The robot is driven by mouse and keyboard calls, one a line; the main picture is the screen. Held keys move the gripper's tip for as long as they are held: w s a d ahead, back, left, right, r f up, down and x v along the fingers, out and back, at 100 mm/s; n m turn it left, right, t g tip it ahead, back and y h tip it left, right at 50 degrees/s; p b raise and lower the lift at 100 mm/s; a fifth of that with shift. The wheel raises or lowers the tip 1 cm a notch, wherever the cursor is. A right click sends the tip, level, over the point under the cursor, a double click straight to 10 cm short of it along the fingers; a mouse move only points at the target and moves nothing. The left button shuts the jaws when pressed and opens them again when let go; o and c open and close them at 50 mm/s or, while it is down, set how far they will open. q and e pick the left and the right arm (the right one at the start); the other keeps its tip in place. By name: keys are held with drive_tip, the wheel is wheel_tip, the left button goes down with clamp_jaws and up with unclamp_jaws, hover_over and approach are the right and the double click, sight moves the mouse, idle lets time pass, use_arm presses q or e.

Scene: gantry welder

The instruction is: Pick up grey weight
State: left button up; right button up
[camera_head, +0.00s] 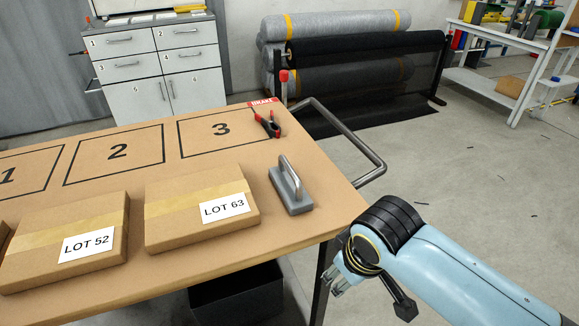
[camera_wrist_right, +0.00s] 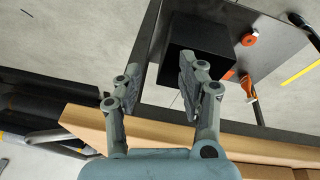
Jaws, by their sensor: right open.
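The grey weight (camera_head: 291,188) stands on the brown tabletop (camera_head: 322,219) near its right end in the head view. It is a grey block with a silver loop handle on top. My right gripper (camera_head: 336,284) is beyond the table's right edge, nearer to me than the weight and clear of it. In the right wrist view my right gripper (camera_wrist_right: 160,80) has its two fingers spread with nothing between them. The weight cannot be made out in the wrist view. My left gripper is not in view.
A cardboard box marked LOT 63 (camera_head: 200,211) sits left of the weight, with a LOT 52 box (camera_head: 65,243) beside it. A red clamp (camera_head: 270,124) lies behind the weight. A metal rail (camera_head: 350,140) juts from the table's right end. A black bin (camera_wrist_right: 200,50) stands below.

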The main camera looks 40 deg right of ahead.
wheel_tip(320, 180, up, 6)
drive_tip(key=w+p, duration=0.1)
drive_tip(key=w, duration=0.1)
drive_tip(key=m+h+p, duration=0.2)
drive_tip(key=p, duration=0.2)
approach(290, 167)
drive_tip(key=shift+t, duration=0.3)
drive_tip(key=x, duration=0.5)
drive_tip(key=shift+s+f, duration=0.1)
drive_tip(key=shift+s, duration=0.1)
drive_tip(key=shift+p+x, duration=0.45)
drive_tip(key=shift+x, duration=2.3)
drive_tip(key=shift+s+a+f, duration=0.1)
drive_tip(key=shift+s, duration=0.15)
drive_tip(key=c, duration=0.8)
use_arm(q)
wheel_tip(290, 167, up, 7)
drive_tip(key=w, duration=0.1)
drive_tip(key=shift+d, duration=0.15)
use_arm(e)
clamp_jaws()
drive_tip(key=shift+w, duration=0.15)
